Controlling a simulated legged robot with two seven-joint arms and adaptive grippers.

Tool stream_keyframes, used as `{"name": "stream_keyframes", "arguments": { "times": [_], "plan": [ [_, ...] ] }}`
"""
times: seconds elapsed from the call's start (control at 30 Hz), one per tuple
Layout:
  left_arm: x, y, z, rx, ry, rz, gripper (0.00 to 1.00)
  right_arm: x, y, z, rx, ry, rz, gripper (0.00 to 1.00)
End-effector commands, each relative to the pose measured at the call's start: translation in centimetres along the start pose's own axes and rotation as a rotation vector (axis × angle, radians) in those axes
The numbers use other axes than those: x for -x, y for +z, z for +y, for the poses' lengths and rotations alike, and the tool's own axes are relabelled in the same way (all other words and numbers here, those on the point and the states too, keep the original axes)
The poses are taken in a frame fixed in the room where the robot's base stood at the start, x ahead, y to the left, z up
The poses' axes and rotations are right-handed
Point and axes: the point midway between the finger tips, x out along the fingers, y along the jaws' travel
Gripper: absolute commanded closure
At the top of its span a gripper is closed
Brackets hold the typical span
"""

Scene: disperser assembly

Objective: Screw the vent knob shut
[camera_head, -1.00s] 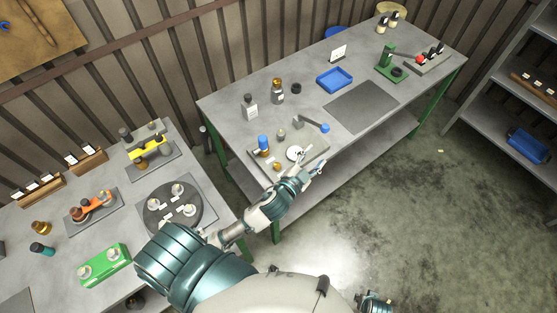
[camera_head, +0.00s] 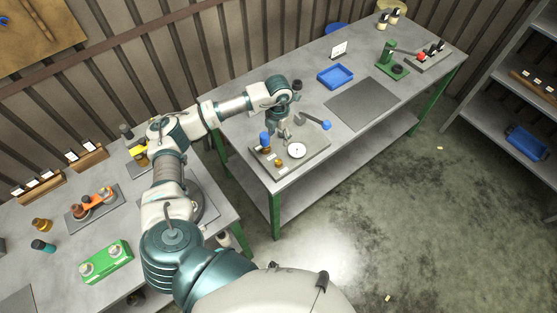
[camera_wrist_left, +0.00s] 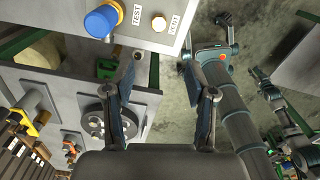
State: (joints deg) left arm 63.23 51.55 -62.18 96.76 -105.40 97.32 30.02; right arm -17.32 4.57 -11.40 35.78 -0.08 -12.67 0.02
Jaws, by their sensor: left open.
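A larger blue knob (camera_wrist_left: 103,20) sits beside the TEST label. My left gripper (camera_wrist_left: 158,66) is open and empty, its fingers apart and pointing toward the panel's edge. In the head view my left gripper (camera_head: 283,137) hangs over the back part of the panel, behind the vent knob and apart from it.
A white round dial (camera_head: 297,150) is on the panel right of the vent knob. A blue-ended part (camera_head: 326,125) lies behind it. A blue tray (camera_head: 335,76) and a green stand (camera_head: 392,65) are farther back. The table's right middle has free room.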

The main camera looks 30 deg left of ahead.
Motion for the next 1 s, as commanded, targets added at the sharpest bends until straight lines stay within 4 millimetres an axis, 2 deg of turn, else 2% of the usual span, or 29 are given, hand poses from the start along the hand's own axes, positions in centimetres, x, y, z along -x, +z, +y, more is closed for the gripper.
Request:
{"name": "stream_keyframes", "arguments": {
  "times": [0.17,0.7,0.83,1.0],
  "plan": [
    [-2.1,-0.1,0.3,0.006,0.012,0.01,0.44,0.5,0.0,0.0,0.0,0.0,0.001,0.6],
    [-14.3,-0.3,0.3,0.003,0.009,0.009,0.44,2.3,-0.3,0.0,0.0,0.0,0.0,0.6],
    [-16.0,-0.2,0.3,0.003,0.007,0.006,0.44,2.4,-0.3,0.0,-0.001,0.0,-0.001,0.6],
    [-17.1,-0.2,0.3,0.002,0.007,0.005,0.44,2.5,-0.3,0.0,-0.001,0.0,0.0,0.6]
  ]
}}
